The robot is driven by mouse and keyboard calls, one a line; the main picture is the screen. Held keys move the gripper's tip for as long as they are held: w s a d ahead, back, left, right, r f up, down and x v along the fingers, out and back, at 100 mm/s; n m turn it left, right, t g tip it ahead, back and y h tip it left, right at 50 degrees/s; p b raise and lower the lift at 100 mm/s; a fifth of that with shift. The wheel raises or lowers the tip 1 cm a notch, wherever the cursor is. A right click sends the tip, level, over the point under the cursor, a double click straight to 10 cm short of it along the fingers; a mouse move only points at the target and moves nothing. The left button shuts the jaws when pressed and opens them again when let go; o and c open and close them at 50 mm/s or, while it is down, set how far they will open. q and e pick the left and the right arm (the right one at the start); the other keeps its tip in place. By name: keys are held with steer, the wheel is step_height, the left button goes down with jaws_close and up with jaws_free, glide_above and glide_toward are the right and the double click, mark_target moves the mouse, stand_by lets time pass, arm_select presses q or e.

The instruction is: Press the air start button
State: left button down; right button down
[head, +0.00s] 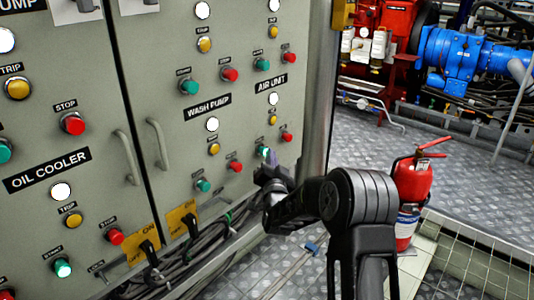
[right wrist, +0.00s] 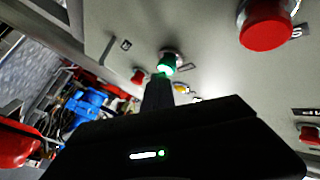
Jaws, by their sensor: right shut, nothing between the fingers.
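The AIR UNIT label (head: 270,84) is on the right side of the grey control cabinet. Below it are a white lamp, a yellow button, a red stop button (head: 286,136) and the green air start button (head: 264,152), which looks lit. My right gripper (head: 268,170) is shut and empty, with its tip just below the green button. In the right wrist view the gripper's fingers (right wrist: 157,92) point up at the glowing green button (right wrist: 168,60); I cannot tell whether they touch it. My left gripper is out of view.
A WASH PUMP group (head: 208,107) of buttons is left of the air unit. Cables (head: 185,262) run along the cabinet's lower edge. A red fire extinguisher (head: 412,190) stands right of my right arm. Red and blue machinery (head: 450,58) is behind, across patterned metal flooring.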

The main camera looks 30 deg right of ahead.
steer(key=shift+s, duration=0.1)
steer(key=shift+s+d+b, duration=0.2)
steer(key=shift+s+b, duration=0.1)
steer(key=shift+s, duration=0.45)
steer(key=shift+s, duration=0.1)
steer(key=s, duration=0.1)
steer(key=s+d+b, duration=0.1)
steer(key=s, duration=0.2)
steer(key=shift+s+d, duration=0.25)
steer(key=shift+s, duration=0.05)
stand_by(0.6)
